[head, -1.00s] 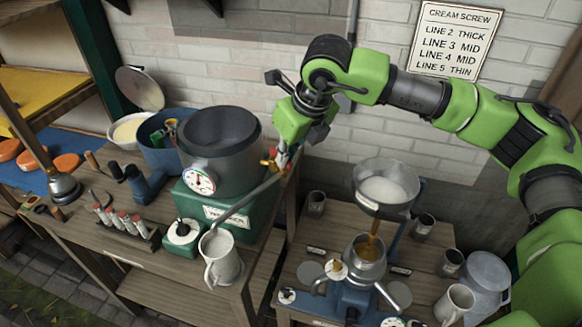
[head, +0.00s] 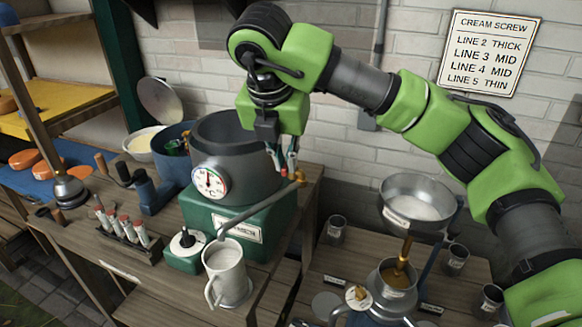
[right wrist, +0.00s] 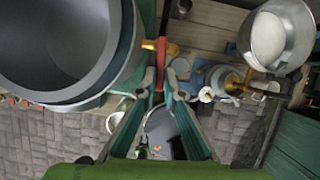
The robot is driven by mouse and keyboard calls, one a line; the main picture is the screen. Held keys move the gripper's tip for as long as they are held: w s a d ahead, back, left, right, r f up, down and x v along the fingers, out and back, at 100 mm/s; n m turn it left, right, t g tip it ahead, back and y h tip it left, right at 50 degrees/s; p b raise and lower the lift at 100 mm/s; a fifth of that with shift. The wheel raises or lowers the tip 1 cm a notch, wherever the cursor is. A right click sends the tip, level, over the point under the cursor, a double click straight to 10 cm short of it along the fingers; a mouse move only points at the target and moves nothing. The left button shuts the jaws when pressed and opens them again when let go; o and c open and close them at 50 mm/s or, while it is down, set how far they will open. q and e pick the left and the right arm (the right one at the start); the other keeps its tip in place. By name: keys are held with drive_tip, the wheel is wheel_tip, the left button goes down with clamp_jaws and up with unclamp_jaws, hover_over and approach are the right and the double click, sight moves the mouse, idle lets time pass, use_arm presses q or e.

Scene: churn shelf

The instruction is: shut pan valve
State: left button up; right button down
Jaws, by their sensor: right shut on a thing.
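The pan (head: 222,133) is a big dark grey pot with a white dial, on a green base. A brass valve (head: 299,177) sits at its right side. A grey pipe (head: 258,209) slopes from there down to a pale jug (head: 225,270). My right gripper (head: 282,163) points down at the pan's right side, by the valve. In the right wrist view the valve's red lever (right wrist: 161,62) lies between the fingertips (right wrist: 161,80), which are shut on it. Whether anything flows into the jug is not clear. My left gripper is out of view.
Red-topped tubes (head: 125,226) and a small bell (head: 68,190) are at the left. A brick wall is behind.

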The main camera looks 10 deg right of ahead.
drive_tip(key=shift+w+a+m, duration=0.15)
drive_tip(key=shift+a+m, duration=0.1)
drive_tip(key=shift+m, duration=0.25)
drive_tip(key=c, duration=2.2)
unclamp_jaws()
drive_tip(key=shift+o, duration=0.2)
drive_tip(key=v, duration=1.2)
drive_tip(key=shift+a, duration=0.25)
drive_tip(key=shift+w, duration=0.1)
